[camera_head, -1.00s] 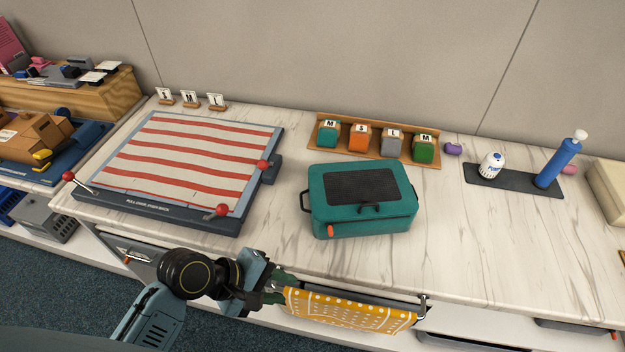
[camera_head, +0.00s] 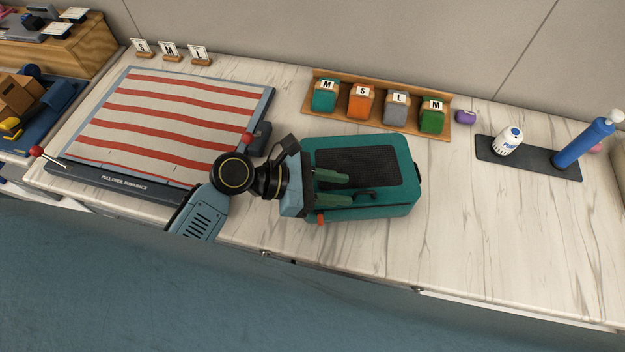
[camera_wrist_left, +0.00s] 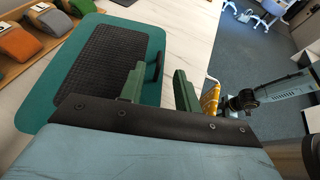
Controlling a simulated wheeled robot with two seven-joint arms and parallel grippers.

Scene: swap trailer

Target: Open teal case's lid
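The teal case (camera_head: 398,198) lies flat on the marble counter with its lid shut; a dark ribbed panel covers the middle of the lid (camera_wrist_left: 105,62). A small black handle (camera_wrist_left: 155,68) is at the lid's front edge. An orange tab (camera_head: 320,219) shows at the case's front left. My left gripper (camera_head: 349,187) is over the front of the case, its green fingers apart and pointing at the handle. In the left wrist view the fingers (camera_wrist_left: 158,85) stand either side of the handle, not closed on it. My right arm shows at the right there; its fingers are not clear.
A wooden rack (camera_head: 380,122) with several labelled blocks stands close behind the case. A striped board (camera_head: 160,120) is to the left, and a dark mat (camera_head: 530,160) with a bottle and blue cylinder to the right.

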